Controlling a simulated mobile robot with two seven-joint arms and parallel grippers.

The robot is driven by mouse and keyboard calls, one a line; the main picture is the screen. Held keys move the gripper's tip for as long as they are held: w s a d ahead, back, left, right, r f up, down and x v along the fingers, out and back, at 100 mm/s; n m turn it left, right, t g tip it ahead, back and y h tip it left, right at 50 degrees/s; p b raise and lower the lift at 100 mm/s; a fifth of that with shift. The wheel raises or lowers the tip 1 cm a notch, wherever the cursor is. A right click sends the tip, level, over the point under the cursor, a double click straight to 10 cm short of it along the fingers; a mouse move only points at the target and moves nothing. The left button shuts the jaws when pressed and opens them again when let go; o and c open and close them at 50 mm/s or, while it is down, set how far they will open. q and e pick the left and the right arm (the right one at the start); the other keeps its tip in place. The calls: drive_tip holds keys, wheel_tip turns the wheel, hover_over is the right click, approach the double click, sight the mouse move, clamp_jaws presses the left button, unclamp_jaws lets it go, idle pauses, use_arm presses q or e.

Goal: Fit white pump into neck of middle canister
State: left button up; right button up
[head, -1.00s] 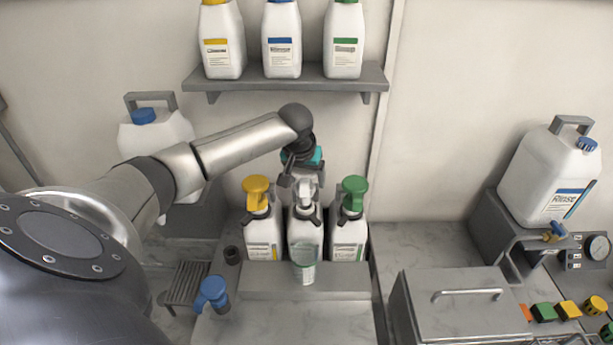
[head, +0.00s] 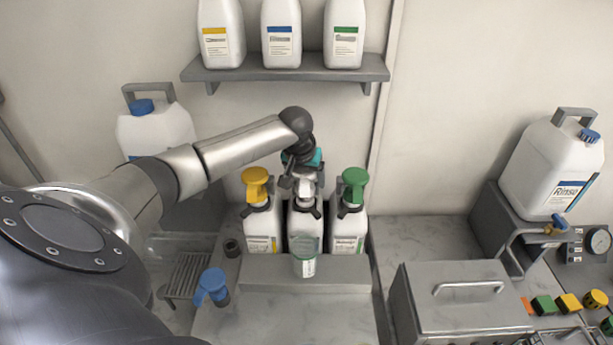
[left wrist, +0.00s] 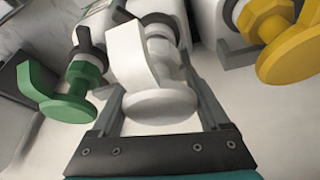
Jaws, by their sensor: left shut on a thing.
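My left gripper (head: 304,184) is shut on the white pump (head: 306,188), directly above the middle canister (head: 303,221). In the left wrist view, the white pump (left wrist: 150,65) sits between the two fingers of the left gripper (left wrist: 158,88). Its stem points at the dark collar (left wrist: 158,20) of the middle canister; I cannot tell how deep it sits in the neck. The yellow pump (head: 256,186) tops the left canister (head: 262,232). The green pump (head: 354,187) tops the right canister (head: 348,232). My right gripper is out of view.
A translucent green-tinted cup (head: 306,258) stands in front of the middle canister. A blue pump (head: 212,286) stands on the counter at front left. A shelf (head: 285,70) with bottles hangs behind. A steel lidded box (head: 462,295) is at front right.

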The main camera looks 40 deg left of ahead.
use_arm(q)
drive_tip(key=shift+f, duration=0.1)
drive_tip(key=shift+f, duration=0.65)
drive_tip(key=o, duration=1.3)
drive_tip(key=shift+c, duration=0.2)
drive_tip(key=v, duration=1.5)
drive_tip(key=shift+r+b, duration=0.2)
drive_tip(key=shift+b, duration=0.15)
drive_tip(key=shift+f, duration=0.1)
